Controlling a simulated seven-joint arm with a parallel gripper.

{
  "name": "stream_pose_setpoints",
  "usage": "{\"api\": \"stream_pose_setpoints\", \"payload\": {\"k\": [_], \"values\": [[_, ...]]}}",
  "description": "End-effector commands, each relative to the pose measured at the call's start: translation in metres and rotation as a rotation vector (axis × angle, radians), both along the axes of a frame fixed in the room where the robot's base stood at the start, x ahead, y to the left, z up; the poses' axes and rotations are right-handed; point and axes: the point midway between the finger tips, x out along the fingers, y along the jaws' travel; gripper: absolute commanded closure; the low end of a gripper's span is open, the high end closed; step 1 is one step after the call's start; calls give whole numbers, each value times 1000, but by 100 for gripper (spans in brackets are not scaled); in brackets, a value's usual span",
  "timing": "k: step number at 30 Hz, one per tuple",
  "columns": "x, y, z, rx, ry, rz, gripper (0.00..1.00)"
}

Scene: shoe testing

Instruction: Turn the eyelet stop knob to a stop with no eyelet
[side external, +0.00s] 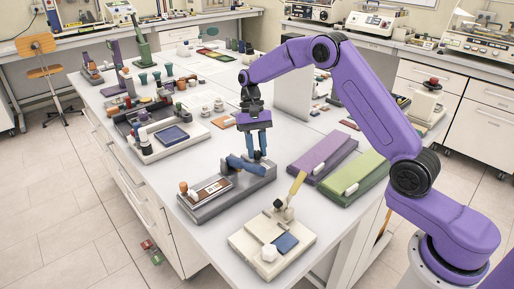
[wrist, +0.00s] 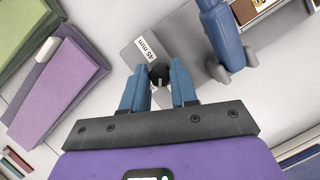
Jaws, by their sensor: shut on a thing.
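The eyelet stop knob (wrist: 158,72) is a small dark round knob with a light pointer line. It stands on a grey plate (wrist: 128,57) beside a label (wrist: 145,48) that reads "45 mm". My gripper (wrist: 158,88) has its two blue fingers on either side of the knob, shut on it. In the side view my gripper (side external: 257,156) points down at the far right end of the grey device (side external: 213,207), close behind its blue part (side external: 246,166). The knob is too small and covered to make out there. The blue part also shows in the wrist view (wrist: 222,35).
A purple slab (side external: 325,154) and a green slab (side external: 352,178) lie to the right. A cream device (side external: 272,243) with a yellow lever stands in front. A tray unit (side external: 172,135) and several small items stand to the left and behind. Some bare table lies between them.

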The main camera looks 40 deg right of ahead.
Motion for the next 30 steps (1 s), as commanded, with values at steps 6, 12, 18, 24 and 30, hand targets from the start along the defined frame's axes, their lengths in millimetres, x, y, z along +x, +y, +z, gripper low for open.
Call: {"api": "stream_pose_setpoints", "payload": {"k": [6,12,18,24,30], "values": [[1,1,1,0,-1,206,100],[1,2,1,0,-2,380,100],[1,2,1,-1,-2,519,100],[1,2,1,-1,-2,610,100],[1,3,1,-1,-3,655,100]]}}
